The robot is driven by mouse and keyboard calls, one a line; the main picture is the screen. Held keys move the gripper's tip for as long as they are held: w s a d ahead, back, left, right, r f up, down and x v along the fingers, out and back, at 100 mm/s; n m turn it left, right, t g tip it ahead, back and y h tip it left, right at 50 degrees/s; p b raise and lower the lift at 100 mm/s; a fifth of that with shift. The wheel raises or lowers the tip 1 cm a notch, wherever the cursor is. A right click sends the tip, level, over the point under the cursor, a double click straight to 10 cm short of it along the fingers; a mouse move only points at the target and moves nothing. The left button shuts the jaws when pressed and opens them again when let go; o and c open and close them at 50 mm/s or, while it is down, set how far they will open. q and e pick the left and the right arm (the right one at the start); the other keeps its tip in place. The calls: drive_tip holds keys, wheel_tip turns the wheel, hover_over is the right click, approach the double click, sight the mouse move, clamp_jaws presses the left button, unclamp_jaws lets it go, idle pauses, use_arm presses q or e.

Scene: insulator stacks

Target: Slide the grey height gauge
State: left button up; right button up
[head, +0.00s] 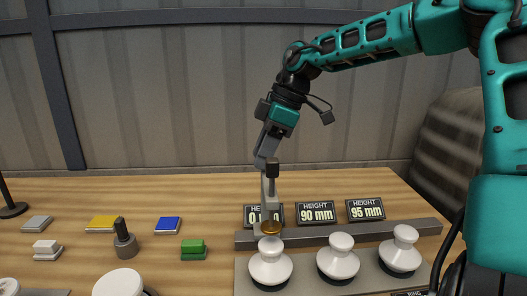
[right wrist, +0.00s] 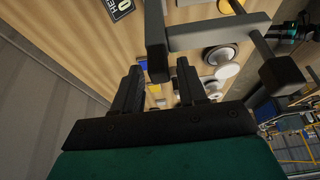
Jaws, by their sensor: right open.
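The grey height gauge (head: 268,190) stands upright on the dark grey rail (head: 350,233), with a dark top and a gold disc (head: 270,227) low on its front. The disc is just above the left white insulator stack (head: 270,263); I cannot tell whether they touch. My right gripper (head: 266,158) is at the gauge's top, pointing down. In the right wrist view the gripper (right wrist: 158,82) is open, and a dark end of the gauge (right wrist: 157,45) shows between its fingers. Contact is unclear. My left gripper is out of view.
Two more white stacks (head: 338,262) (head: 400,253) stand right along the rail. Displays behind it read 90 mm (head: 317,212) and 95 mm (head: 365,209); another is partly covered by the gauge.

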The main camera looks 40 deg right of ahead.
drive_tip(key=shift+o, duration=0.3)
drive_tip(key=shift+f, duration=0.1)
drive_tip(key=v, duration=1.3)
drive_tip(key=shift+p, duration=0.45)
